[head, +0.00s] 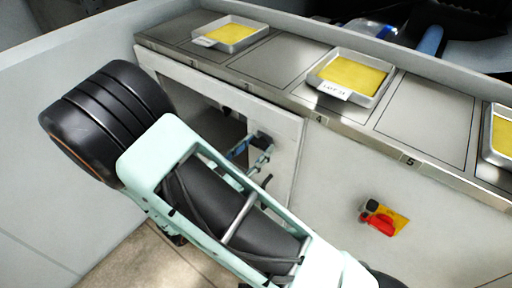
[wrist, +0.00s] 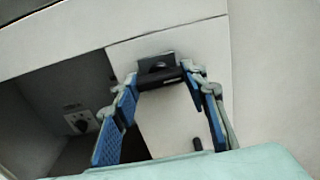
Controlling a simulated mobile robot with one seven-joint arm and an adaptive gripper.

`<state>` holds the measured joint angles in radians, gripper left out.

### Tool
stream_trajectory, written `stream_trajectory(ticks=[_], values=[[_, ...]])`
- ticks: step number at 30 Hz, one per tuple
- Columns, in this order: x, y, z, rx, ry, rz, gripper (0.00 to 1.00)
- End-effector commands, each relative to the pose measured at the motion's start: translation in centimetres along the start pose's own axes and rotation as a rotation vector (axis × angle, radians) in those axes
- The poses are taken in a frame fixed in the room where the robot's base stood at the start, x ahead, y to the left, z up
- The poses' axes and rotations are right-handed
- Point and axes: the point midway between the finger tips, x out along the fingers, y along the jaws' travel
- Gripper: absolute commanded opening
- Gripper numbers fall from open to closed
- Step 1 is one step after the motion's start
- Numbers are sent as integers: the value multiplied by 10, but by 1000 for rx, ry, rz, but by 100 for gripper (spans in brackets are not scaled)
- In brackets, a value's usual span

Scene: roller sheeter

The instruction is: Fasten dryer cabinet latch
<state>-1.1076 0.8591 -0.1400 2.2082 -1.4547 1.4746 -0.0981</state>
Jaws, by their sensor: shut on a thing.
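The dryer cabinet latch (wrist: 160,70) is a black piece near the top of a pale door panel (wrist: 175,120) in the wrist view. My gripper (wrist: 159,78) is shut on the latch, with one blue-padded finger at each side of it. In the head view my gripper (head: 251,152) is at the cabinet front, beside the pale panel (head: 285,135). My own arm covers much of the cabinet there. A dark open space (wrist: 65,105) shows left of the panel, so whether the panel sits flush is hard to tell.
A socket-like fitting (wrist: 79,120) is inside the open space. A small black part (wrist: 197,145) sits lower on the panel. In the head view, a red and yellow switch (head: 380,218) is on the front wall. Trays with yellow sheets (head: 350,76) stand on the numbered steel counter (head: 425,118).

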Motion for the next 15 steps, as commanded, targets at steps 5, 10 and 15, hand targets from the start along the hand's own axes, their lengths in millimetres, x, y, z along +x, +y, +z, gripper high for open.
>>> stream_trajectory(ticks=[5,10,15], values=[[0,0,2,-46,0,0,16],[0,0,4,-144,1,0,16],[0,0,5,-286,1,0,16]])
